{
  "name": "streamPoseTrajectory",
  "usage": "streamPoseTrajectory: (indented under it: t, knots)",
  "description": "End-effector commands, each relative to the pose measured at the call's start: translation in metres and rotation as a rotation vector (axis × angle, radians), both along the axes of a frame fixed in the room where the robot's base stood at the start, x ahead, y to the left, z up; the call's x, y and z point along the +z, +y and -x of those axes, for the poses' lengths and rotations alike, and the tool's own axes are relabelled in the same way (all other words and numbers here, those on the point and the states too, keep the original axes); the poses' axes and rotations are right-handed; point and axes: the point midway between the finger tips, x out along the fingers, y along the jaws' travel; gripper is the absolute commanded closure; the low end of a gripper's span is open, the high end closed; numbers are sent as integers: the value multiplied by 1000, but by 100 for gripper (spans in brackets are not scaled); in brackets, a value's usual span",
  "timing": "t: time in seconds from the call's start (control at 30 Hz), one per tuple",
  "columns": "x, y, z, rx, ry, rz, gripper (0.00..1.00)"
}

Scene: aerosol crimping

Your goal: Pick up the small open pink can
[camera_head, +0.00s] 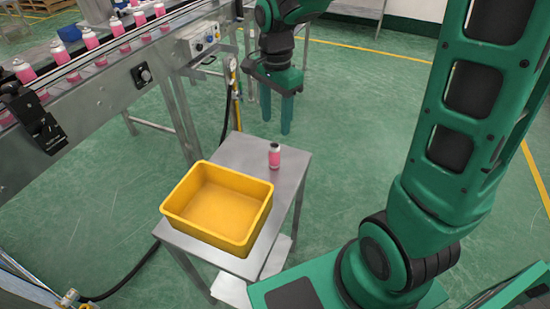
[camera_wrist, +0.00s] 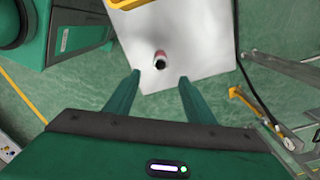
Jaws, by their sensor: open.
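The small pink can (camera_head: 275,157) stands upright on a small metal table (camera_head: 240,150), near its far right corner. Its neck is dark in the head view. In the wrist view the can (camera_wrist: 161,59) shows from above with a dark round opening, ahead of the fingertips and between their lines. My gripper (camera_head: 277,130) is open and empty, fingers pointing down, above and beyond the can in the head view. In the wrist view the gripper's two green fingers (camera_wrist: 160,75) are spread apart. They do not touch the can.
A yellow bin (camera_head: 225,238), empty, sits on the same table in front of the can; its edge (camera_wrist: 125,3) shows in the wrist view. A conveyor (camera_head: 115,65) with several pink cans runs along the left. A black hose (camera_head: 226,115) hangs beside the table.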

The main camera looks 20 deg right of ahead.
Motion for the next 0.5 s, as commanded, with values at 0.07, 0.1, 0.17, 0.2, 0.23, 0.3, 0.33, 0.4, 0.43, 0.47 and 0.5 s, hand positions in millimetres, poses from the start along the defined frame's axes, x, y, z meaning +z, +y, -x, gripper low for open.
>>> streamPoseTrajectory:
  t: [0.07, 0.1, 0.17, 0.2, 0.23, 0.3, 0.33, 0.4, 0.43, 0.47, 0.5]
  knots:
    - [-10, 1, 0, -3, 4, -1, 51]
    - [-17, 1, 0, -4, 4, -1, 51]
    - [-26, 1, 0, -4, 5, 0, 51]
    - [-32, 0, 1, -4, 4, -1, 51]
    - [-36, 0, 0, -4, 5, 0, 51]
    - [-44, 0, 0, -4, 4, -1, 51]
    - [-47, 0, 0, -4, 3, -1, 51]
    - [-51, 0, 0, -4, 1, -1, 51]
    - [-52, 0, 0, -4, 2, 0, 51]
    - [-53, 0, 0, -4, 2, 0, 51]
    - [-56, 0, 1, -4, 3, 0, 51]
